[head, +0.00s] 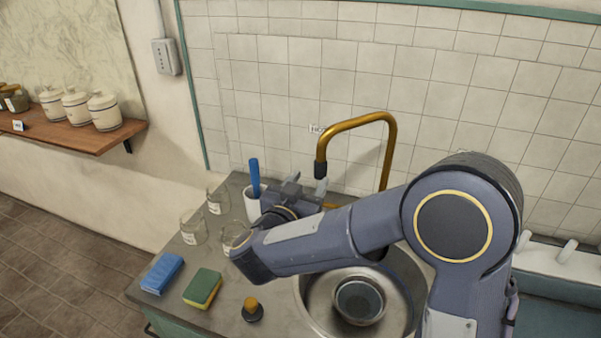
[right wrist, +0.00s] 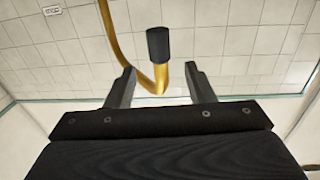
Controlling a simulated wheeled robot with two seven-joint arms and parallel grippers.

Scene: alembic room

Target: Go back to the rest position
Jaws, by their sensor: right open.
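My right arm reaches across the sink in the head view, and its gripper (head: 306,187) is over the counter near the spout of the brass faucet (head: 391,140). The right wrist view shows the right gripper (right wrist: 161,73) open, with its two fingers apart. The black tip of the faucet (right wrist: 158,43) appears between and beyond the fingers. I see nothing held between them. I cannot tell from these views whether a finger touches the faucet. My left gripper is not in view.
The counter (head: 222,312) holds glass beakers (head: 193,229), a white cup (head: 252,207) with a blue handle, a blue cloth (head: 162,272), a sponge (head: 202,288) and a small brush (head: 252,310). A bowl (head: 359,300) sits in the sink (head: 318,317). A tiled wall stands behind.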

